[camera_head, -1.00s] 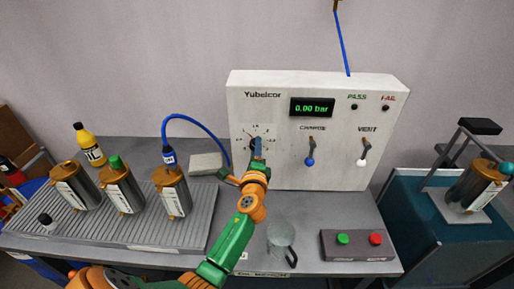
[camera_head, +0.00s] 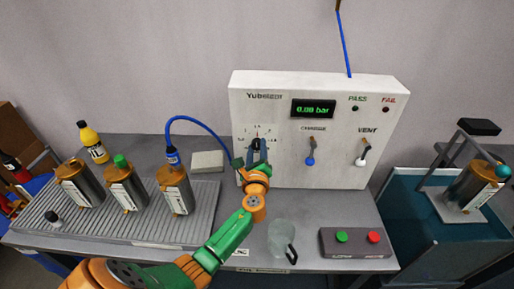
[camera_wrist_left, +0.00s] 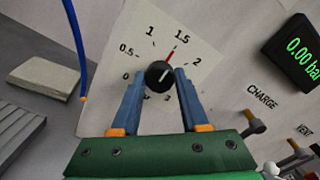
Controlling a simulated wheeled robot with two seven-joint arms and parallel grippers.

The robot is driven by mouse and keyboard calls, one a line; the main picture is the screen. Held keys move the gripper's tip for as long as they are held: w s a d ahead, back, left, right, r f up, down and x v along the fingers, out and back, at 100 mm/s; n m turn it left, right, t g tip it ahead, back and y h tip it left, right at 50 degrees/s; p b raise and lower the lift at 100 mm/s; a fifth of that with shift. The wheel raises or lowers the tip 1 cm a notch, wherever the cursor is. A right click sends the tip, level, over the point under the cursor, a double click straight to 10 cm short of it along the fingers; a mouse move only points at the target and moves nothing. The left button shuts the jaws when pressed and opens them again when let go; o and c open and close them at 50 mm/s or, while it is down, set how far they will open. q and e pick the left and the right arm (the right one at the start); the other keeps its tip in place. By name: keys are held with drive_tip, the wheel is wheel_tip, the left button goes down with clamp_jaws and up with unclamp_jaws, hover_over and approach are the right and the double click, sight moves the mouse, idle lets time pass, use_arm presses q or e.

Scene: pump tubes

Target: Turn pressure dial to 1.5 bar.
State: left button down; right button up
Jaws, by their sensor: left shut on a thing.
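The pressure dial's round black knob (camera_wrist_left: 158,75) sits on a white scale plate (camera_wrist_left: 206,66) marked from 0 upward in the left wrist view. A red line on the plate points toward 1.5. A pale mark shows on the knob's face. My left gripper (camera_head: 258,146) is at the dial on the white panel in the head view. Its two blue fingers are shut on the knob, one on each side, as the left wrist view (camera_wrist_left: 160,82) shows. The display (camera_head: 313,108) reads 0.00 bar. My right gripper is not in view.
The CHARGE lever (camera_head: 310,153) and VENT lever (camera_head: 362,152) are right of the dial. A blue hose (camera_head: 198,127) curves close by on the left. A clear mug (camera_head: 281,238) and button box (camera_head: 355,243) stand in front. Metal canisters stand on a ribbed tray (camera_head: 150,229).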

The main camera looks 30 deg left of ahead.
use_arm(q)
drive_tip(key=shift+r, duration=0.25)
drive_tip(key=c, duration=0.7)
unclamp_jaws()
drive_tip(key=shift+o, duration=1.4)
drive_tip(key=shift+f, duration=0.2)
